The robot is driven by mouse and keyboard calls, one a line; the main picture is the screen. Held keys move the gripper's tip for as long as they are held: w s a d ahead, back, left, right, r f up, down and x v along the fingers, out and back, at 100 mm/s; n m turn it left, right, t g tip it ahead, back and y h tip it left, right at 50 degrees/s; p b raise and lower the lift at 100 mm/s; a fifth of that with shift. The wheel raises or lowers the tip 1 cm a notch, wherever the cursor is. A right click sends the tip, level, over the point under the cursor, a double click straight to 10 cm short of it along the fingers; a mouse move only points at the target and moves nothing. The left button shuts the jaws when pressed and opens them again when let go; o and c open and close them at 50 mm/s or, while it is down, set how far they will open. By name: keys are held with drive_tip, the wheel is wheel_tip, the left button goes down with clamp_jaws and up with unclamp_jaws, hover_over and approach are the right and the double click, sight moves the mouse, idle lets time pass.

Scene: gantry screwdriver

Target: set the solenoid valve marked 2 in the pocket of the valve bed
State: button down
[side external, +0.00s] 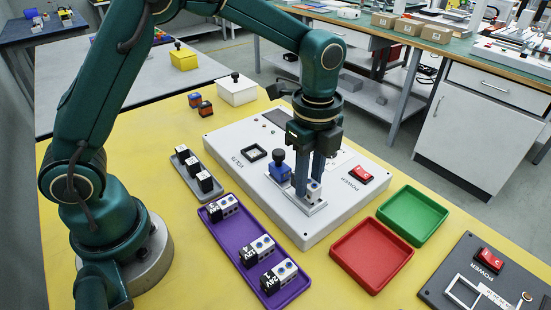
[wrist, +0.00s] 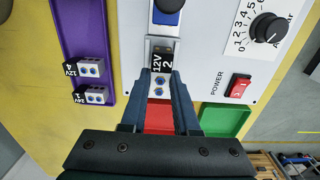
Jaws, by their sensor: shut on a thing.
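My gripper (side external: 314,187) points straight down over the valve bed (side external: 312,209), a metal plate on the white panel box. Its fingers are shut on a black-and-white solenoid valve with blue ports, whose label reads 12V 2 in the wrist view (wrist: 162,62). The valve is upright at the front end of the bed, in line with it. The fingers hide most of the pocket, so I cannot tell whether the valve is fully seated. A blue knob block (side external: 278,167) stands on the bed behind the valve.
A purple tray (side external: 237,243) on the left holds three other valves. A grey tray (side external: 184,172) holds small black-and-white blocks. Empty red (side external: 372,255) and green (side external: 413,216) trays lie right of the panel box (side external: 245,172). A red power switch (side external: 354,175) sits on the box.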

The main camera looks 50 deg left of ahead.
sight(309, 181)
drive_tip(key=shift+f, duration=0.6)
idle(0.7)
idle(0.3)
drive_tip(key=shift+c, duration=1.8)
unclamp_jaws()
drive_tip(key=shift+r, duration=0.15)
drive_tip(key=shift+r, duration=3.9)
drive_tip(key=shift+a, duration=0.1)
